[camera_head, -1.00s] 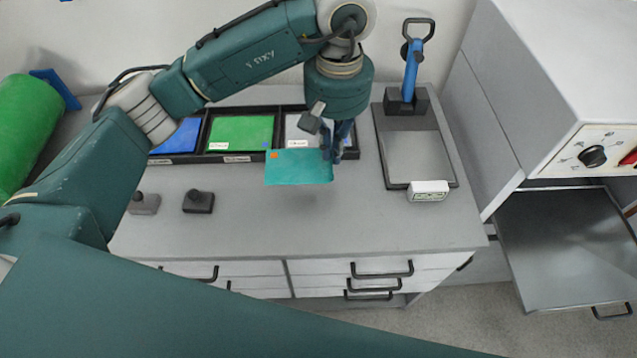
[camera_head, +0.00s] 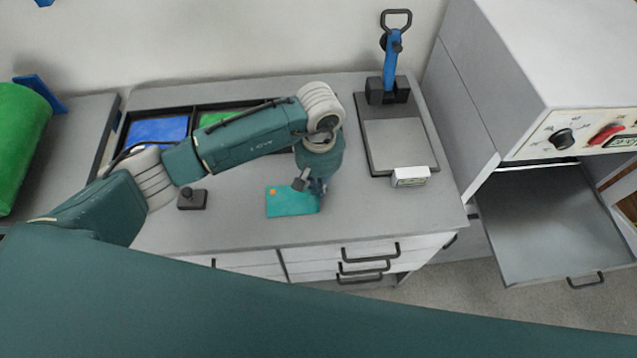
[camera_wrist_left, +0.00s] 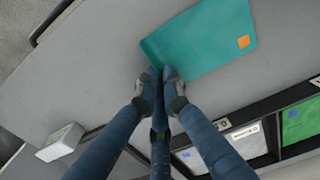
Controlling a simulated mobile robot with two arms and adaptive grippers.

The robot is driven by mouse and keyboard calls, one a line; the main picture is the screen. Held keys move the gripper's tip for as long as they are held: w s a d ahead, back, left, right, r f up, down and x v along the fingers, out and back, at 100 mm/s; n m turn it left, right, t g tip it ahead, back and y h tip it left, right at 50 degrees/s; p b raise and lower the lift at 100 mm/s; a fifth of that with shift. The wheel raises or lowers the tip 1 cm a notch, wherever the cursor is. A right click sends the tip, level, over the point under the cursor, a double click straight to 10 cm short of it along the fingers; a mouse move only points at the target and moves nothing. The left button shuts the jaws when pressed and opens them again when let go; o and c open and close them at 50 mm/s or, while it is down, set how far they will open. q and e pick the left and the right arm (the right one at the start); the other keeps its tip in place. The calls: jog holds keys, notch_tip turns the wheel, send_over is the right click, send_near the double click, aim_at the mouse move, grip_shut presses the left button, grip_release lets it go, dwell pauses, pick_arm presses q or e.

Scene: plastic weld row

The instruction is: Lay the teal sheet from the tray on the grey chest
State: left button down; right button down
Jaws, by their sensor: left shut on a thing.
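The teal sheet (camera_head: 290,202), with a small orange square in one corner, is over the front middle of the grey chest's top (camera_head: 240,228). My left gripper (camera_head: 319,187) is shut on the edge of the sheet; the left wrist view shows the fingertips (camera_wrist_left: 161,76) together at the edge of the sheet (camera_wrist_left: 205,38). The sheet looks about flat and close to the top; I cannot tell whether it touches. The black tray (camera_head: 122,137) at the back of the chest holds blue and green sheets; my arm hides part of it. My right gripper is not in view.
A press with a blue lever (camera_head: 393,55) and grey plate (camera_head: 400,145) stands to the right, with a small white box (camera_head: 410,177) at its front. A dark knobbed block (camera_head: 192,199) sits to the left. A white cabinet (camera_head: 535,70) with an open shelf stands further right.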

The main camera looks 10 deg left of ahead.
pick_arm(q)
jog(key=shift+f+b, duration=0.15)
jog(key=shift+b, duration=0.2)
jog(key=c, duration=1.9)
grip_release()
jog(key=shift+r+p, duration=0.35)
jog(key=shift+d+r+b, duration=0.1)
jog(key=shift+r+b, duration=1.35)
jog(key=shift+r, duration=4.4)
